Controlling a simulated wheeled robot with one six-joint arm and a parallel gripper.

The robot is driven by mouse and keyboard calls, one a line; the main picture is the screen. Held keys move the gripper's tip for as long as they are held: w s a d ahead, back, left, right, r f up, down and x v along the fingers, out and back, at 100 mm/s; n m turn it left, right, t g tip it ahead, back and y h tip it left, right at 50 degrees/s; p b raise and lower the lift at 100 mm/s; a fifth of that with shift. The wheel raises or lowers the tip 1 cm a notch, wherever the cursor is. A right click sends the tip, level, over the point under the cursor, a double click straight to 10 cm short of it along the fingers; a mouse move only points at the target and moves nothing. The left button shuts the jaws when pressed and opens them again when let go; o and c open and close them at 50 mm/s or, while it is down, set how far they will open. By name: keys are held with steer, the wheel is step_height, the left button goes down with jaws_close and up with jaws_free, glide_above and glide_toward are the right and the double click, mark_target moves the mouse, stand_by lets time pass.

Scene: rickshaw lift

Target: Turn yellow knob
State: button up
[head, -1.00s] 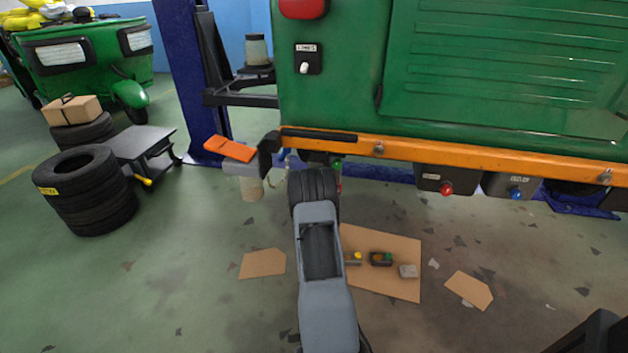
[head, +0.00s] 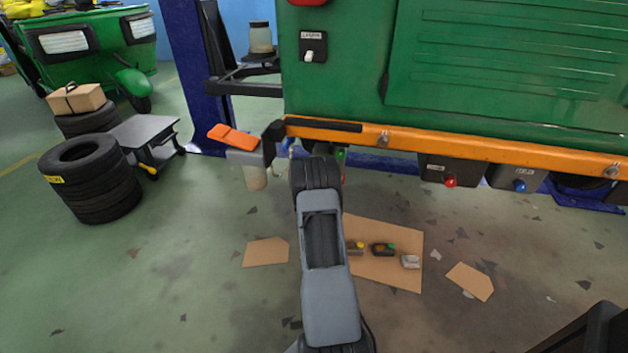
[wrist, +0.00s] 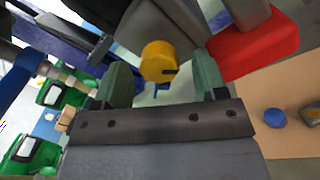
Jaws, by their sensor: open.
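The yellow knob (wrist: 159,62) is a round cap with a dark slot mark, near the middle of the wrist view. My gripper (wrist: 162,82) is open, with its two green-grey fingers apart, one on each side of the knob's lower part. The knob looks very close to the fingertips, but I cannot tell whether they touch it. In the head view, my arm reaches under the rickshaw's orange bumper (head: 450,150), and neither the gripper's jaws nor this knob can be made out clearly there.
A red part (wrist: 258,45) is close right of the knob in the wrist view. Boxes with a red knob (head: 450,181) and a blue knob (head: 520,186) hang below the bumper. Cardboard (head: 385,278) with small parts lies on the floor. Stacked tyres (head: 90,180) stand left.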

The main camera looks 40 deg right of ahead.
steer(key=p+v, duration=0.2)
steer(key=v, duration=1.1)
